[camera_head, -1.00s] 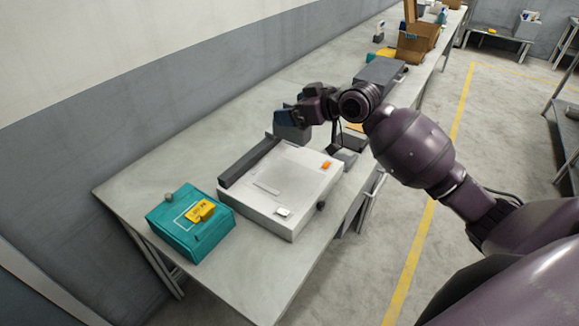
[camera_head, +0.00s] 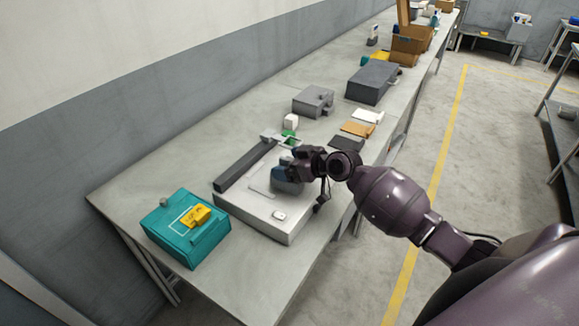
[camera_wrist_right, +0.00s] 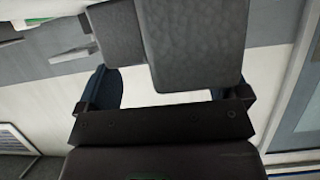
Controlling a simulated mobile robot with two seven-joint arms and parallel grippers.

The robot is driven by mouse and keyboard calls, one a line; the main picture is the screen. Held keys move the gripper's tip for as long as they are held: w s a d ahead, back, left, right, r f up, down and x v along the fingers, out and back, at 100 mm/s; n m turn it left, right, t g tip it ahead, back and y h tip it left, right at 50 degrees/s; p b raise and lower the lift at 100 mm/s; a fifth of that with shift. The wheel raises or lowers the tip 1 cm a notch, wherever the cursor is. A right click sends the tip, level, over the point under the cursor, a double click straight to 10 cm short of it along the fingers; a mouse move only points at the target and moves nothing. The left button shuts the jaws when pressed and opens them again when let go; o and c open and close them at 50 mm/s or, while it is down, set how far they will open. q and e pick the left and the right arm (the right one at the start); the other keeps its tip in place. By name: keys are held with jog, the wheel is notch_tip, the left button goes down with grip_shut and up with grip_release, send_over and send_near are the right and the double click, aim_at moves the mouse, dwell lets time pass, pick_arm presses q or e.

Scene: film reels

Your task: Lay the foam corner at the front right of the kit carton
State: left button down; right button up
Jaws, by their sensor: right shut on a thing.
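A low white box (camera_head: 263,226), which appears to be the kit carton, lies on the near part of the table. A small white piece (camera_head: 279,215) and a thin flat panel show on its top. My left gripper is out of view.
A dark grey bar (camera_head: 245,166) runs along the white box's left side. Grey blocks (camera_head: 372,82), (camera_head: 313,101) and small flat pieces lie behind. Brown cartons (camera_head: 408,45) stand farther back.

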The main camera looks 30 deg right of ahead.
jog(key=shift+f, duration=0.6)
jog(key=shift+f, duration=0.15)
jog(key=o, duration=0.6)
jog(key=shift+c, duration=0.2)
